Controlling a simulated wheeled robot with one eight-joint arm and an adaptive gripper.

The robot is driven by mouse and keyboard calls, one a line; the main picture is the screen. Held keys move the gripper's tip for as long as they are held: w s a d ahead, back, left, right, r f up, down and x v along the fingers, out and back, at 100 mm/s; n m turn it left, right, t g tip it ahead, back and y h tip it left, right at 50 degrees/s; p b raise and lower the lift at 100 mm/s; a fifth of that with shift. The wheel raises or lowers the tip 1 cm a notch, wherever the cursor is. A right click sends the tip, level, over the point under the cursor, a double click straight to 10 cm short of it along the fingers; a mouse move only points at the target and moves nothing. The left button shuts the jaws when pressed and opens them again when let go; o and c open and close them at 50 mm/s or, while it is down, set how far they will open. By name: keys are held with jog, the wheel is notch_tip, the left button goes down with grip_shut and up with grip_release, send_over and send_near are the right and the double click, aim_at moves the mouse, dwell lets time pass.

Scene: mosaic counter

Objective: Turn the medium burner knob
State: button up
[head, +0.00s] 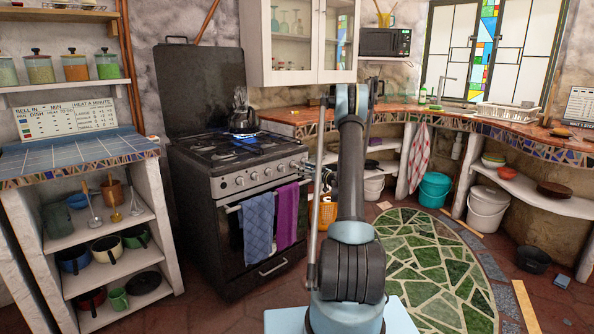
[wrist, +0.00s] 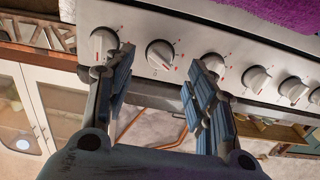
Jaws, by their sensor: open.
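The stove's front panel (head: 265,178) carries a row of several white round knobs; their labels are too small to tell which is the medium burner knob. My gripper (head: 313,170) is in front of the panel's right end in the head view. In the wrist view my gripper (wrist: 164,62) is open, its two blue-padded fingers reaching up towards the panel. The second knob from the left (wrist: 160,54) shows in the gap between the fingertips. The left finger overlaps the edge of the leftmost knob (wrist: 103,43), and the right fingertip partly covers another knob (wrist: 213,64). Contact cannot be told.
A blue towel (head: 258,222) and a purple towel (head: 287,215) hang on the oven handle below the knobs. A dark kettle (head: 242,115) stands on the hob. The mosaic counter (head: 420,115) runs to the right of the stove. Open floor lies before the oven.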

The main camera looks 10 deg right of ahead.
aim_at(294, 165)
jog(key=shift+x, duration=2.95)
jog(key=c, duration=1.1)
